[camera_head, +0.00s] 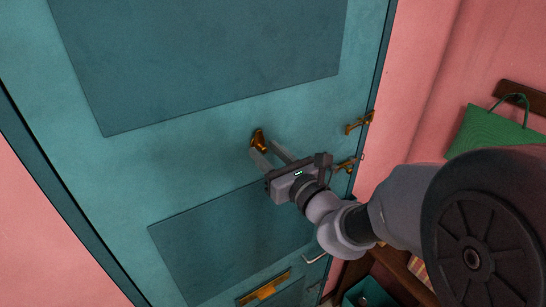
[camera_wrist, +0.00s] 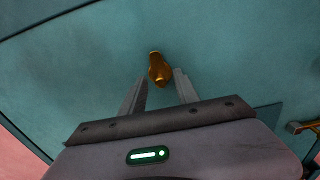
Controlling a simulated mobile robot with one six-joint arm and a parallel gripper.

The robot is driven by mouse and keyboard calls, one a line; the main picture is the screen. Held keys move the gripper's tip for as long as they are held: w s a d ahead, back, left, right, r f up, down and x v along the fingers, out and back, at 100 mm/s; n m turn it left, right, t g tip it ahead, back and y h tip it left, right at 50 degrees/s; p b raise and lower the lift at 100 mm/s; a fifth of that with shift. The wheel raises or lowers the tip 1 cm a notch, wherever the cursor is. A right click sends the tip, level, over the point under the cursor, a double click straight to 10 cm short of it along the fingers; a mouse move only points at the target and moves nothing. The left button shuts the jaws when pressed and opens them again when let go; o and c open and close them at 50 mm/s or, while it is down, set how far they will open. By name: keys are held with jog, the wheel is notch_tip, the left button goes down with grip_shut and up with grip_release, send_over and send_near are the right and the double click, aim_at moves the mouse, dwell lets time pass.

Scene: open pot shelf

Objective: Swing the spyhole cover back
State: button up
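The spyhole cover (camera_head: 258,140) is a small brass, teardrop-shaped piece on the teal door (camera_head: 190,150). In the wrist view the cover (camera_wrist: 158,69) hangs with its narrow part up and its wider part down. My gripper (camera_head: 264,153) is in front of the door, its fingers pointing at the cover. In the wrist view the gripper (camera_wrist: 160,75) is open, with the two fingers apart on either side below the cover. Nothing is between the fingers, and I cannot tell whether either finger touches the cover. The spyhole itself does not show.
Brass door fittings (camera_head: 358,123) sit at the door's right edge, one also low right in the wrist view (camera_wrist: 304,127). A brass letter slot (camera_head: 265,289) is lower down. A green bag (camera_head: 492,130) hangs on the pink wall at right. A teal bin (camera_head: 368,293) stands below.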

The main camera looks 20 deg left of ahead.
jog(key=b+v, duration=1.1)
jog(key=v, duration=0.6)
jog(key=s+f+n+g+h+b, duration=0.1)
jog(key=s+f+n+g+b, duration=0.2)
jog(key=f, duration=0.4)
jog(key=s+f+n+g+h+b, duration=0.1)
jog(key=s+f+n+b, duration=0.2)
jog(key=f+n+b, duration=0.25)
jog(key=s+f+n+g+h+b, duration=0.1)
jog(key=s+f+n+g+b, duration=0.2)
jog(key=f, duration=0.4)
jog(key=s+d+f+n+t+h+b, duration=0.1)
jog(key=s+d+f+n+h+b, duration=0.3)
jog(key=d+f+n+h+b, duration=0.4)
jog(key=d+f+n, duration=0.2)
jog(key=d+f, duration=0.4)
jog(key=f, duration=0.1)
jog(key=shift+d+h+b, duration=0.25)
jog(key=shift+h+b, duration=0.1)
jog(key=shift+h, duration=0.05)
jog(key=shift+o, duration=0.4)
jog(key=shift+s+f, duration=0.1)
